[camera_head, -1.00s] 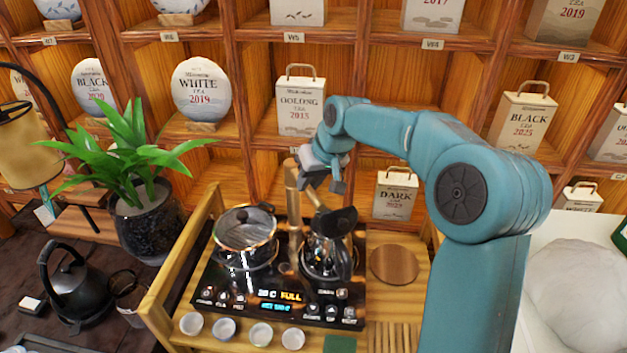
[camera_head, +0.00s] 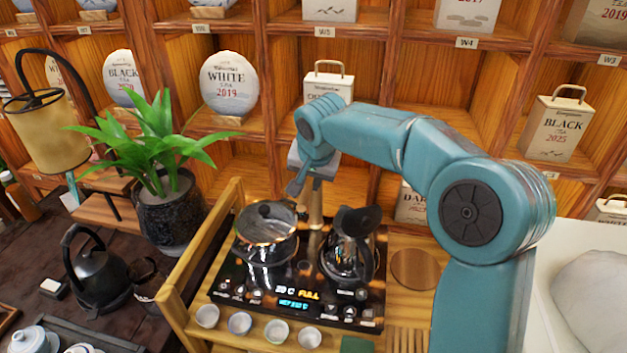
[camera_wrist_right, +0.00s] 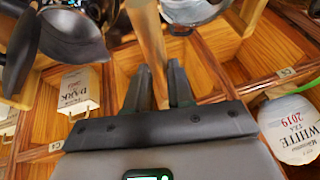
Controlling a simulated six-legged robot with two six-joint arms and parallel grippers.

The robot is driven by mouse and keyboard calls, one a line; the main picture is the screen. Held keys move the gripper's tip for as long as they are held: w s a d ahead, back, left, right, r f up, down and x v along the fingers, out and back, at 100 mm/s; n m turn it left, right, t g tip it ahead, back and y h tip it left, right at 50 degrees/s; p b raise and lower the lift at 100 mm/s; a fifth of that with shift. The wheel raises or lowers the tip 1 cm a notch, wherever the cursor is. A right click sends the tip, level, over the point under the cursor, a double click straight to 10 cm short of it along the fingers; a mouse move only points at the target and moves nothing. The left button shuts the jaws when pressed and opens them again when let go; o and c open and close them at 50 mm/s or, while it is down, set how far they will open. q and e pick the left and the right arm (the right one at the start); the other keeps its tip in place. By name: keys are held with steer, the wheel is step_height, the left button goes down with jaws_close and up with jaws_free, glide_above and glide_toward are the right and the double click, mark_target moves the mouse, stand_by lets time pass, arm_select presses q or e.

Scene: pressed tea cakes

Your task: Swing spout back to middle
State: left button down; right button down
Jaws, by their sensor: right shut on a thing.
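The spout (camera_head: 316,203) is a tan tube standing at the back of the black tea stove (camera_head: 300,283), between the steel-lidded pot (camera_head: 266,240) and the dark-handled glass kettle (camera_head: 345,255). My right gripper (camera_head: 296,187) is at the top of the spout. In the right wrist view the spout (camera_wrist_right: 150,42) runs between the dark fingers of my right gripper (camera_wrist_right: 158,84), which are shut on it. The spout's outlet end is hard to make out in the head view. My left gripper is not in view.
Shelves with tea boxes and round tea cakes stand close behind. A potted plant (camera_head: 167,200) and a black kettle (camera_head: 97,275) are at the left. Several small cups (camera_head: 240,323) line the front of the wooden stand. A round wooden coaster (camera_head: 414,269) lies at the right.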

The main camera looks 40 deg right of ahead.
steer(key=shift+w+r, duration=0.1)
steer(key=shift+r, duration=0.05)
steer(key=c, duration=1)
jaws_free()
steer(key=shift+d, duration=0.1)
steer(key=v, duration=1.6)
